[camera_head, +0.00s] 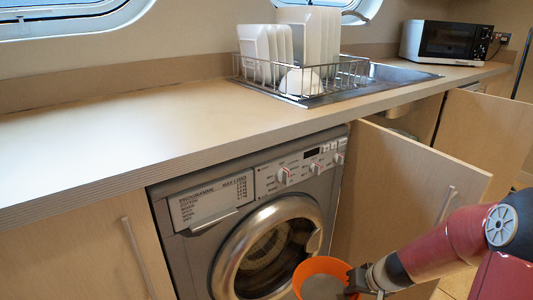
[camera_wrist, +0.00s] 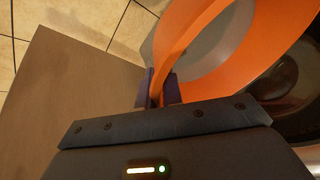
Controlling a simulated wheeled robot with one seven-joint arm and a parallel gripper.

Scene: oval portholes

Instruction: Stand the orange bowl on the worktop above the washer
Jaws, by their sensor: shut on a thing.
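The orange bowl (camera_head: 322,268) is at the bottom of the head view, in front of the washer door and below the worktop's level. My gripper (camera_head: 362,279) is shut on the bowl's rim from the right. In the wrist view the bowl (camera_wrist: 268,45) is large, with its rim between my two fingers (camera_wrist: 158,88); its inside looks grey. The washer (camera_head: 255,205) is grey, with a round door and a control panel, under the counter. The worktop (camera_head: 150,125) above it is pale wood and bare there.
A wire dish rack (camera_head: 300,75) with white plates stands by the sink (camera_head: 385,80), right of the clear worktop stretch. A microwave (camera_head: 447,42) is at the far right. An open cupboard door (camera_head: 405,190) stands out right of the washer, near my arm.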

